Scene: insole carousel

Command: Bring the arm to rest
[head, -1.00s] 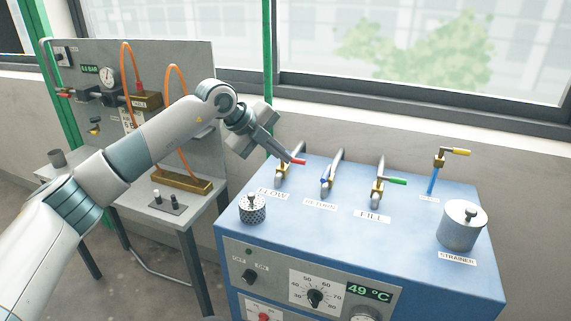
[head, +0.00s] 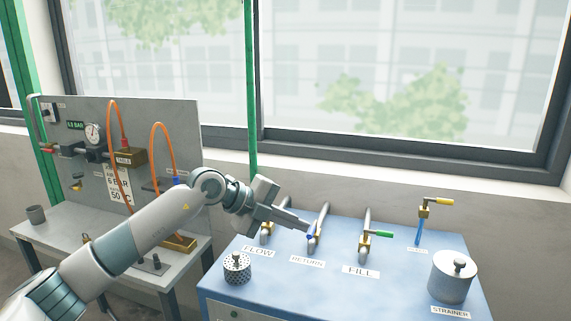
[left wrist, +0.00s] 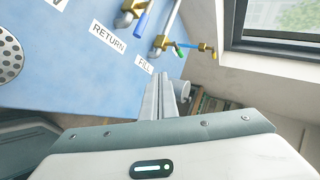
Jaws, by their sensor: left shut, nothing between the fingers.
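My left arm (head: 150,235) reaches in from the left in the head view. My left gripper (head: 306,227) is shut and empty, over the back left of the blue bench unit. Its fingers overlap the RETURN valve (head: 319,222) beside its blue handle (head: 310,237) in the picture; I cannot tell whether they touch. The FLOW valve (head: 265,236) is partly hidden by the gripper, and its red handle is not visible. In the left wrist view the closed fingers (left wrist: 164,96) show at the lower centre, with nothing between them. My right gripper is not in view.
The blue unit (head: 290,290) also bears the FILL valve with a green handle (head: 381,234), a yellow-handled tap (head: 436,202), a perforated cup (head: 237,268) and the strainer pot (head: 453,277). A panel table (head: 60,235) with orange hoses stands left. The window is behind.

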